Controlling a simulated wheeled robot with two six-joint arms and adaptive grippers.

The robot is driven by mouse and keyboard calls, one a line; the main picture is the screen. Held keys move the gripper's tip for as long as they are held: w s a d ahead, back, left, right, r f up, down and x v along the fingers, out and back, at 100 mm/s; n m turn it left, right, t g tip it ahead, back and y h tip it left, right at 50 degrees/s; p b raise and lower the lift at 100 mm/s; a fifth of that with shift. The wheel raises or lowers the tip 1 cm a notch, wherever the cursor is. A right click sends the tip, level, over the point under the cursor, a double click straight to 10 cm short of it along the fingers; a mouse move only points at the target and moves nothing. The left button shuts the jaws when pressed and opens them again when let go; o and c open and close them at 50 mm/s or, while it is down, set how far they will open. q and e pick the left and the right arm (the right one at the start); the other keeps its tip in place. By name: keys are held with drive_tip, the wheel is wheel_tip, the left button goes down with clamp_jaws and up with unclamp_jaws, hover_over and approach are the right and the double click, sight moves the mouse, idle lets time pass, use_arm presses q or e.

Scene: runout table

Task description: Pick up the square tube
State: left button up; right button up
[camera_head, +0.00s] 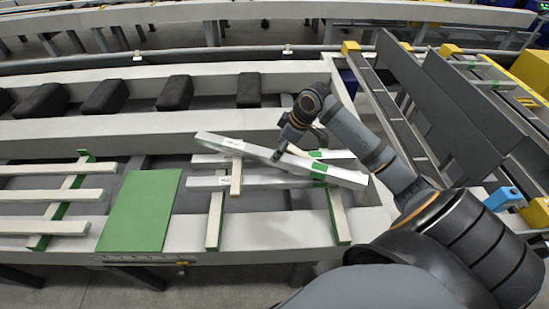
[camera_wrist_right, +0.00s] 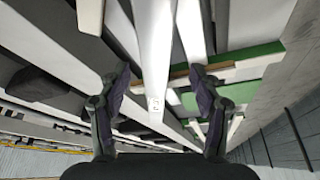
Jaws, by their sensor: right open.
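A long pale grey square tube (camera_head: 335,172) lies slanted across the runout table, on top of other pale bars. A white label shows near its left part. My right gripper (camera_head: 281,153) is over the middle of this tube. In the right wrist view my right gripper (camera_wrist_right: 160,72) is open, one finger to each side of the labelled tube (camera_wrist_right: 154,60), which runs lengthwise between them in the picture. I cannot tell whether the fingertips reach down beside it or stay above it. My left gripper is not in view.
More pale bars (camera_head: 250,183) and short wooden battens (camera_head: 214,222) lie under and near the tube. A green plate (camera_head: 140,212) is on the table to the left. Dark blocks (camera_head: 174,93) line the back channel. Tall grey plates (camera_head: 480,108) stand to the right.

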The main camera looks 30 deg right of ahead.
drive_tip(key=shift+p+x, duration=0.35)
drive_tip(key=shift+x, duration=0.65)
drive_tip(key=shift+w+f, duration=0.25)
drive_tip(key=shift+f, duration=0.35)
drive_tip(key=shift+w+f, duration=0.3)
drive_tip(key=shift+f, duration=0.25)
drive_tip(key=shift+w+a+f, duration=0.1)
drive_tip(key=shift+w+f, duration=0.05)
drive_tip(key=shift+f, duration=0.15)
drive_tip(key=c, duration=0.4)
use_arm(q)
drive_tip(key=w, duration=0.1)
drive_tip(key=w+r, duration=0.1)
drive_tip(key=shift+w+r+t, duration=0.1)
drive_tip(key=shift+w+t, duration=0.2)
use_arm(e)
clamp_jaws()
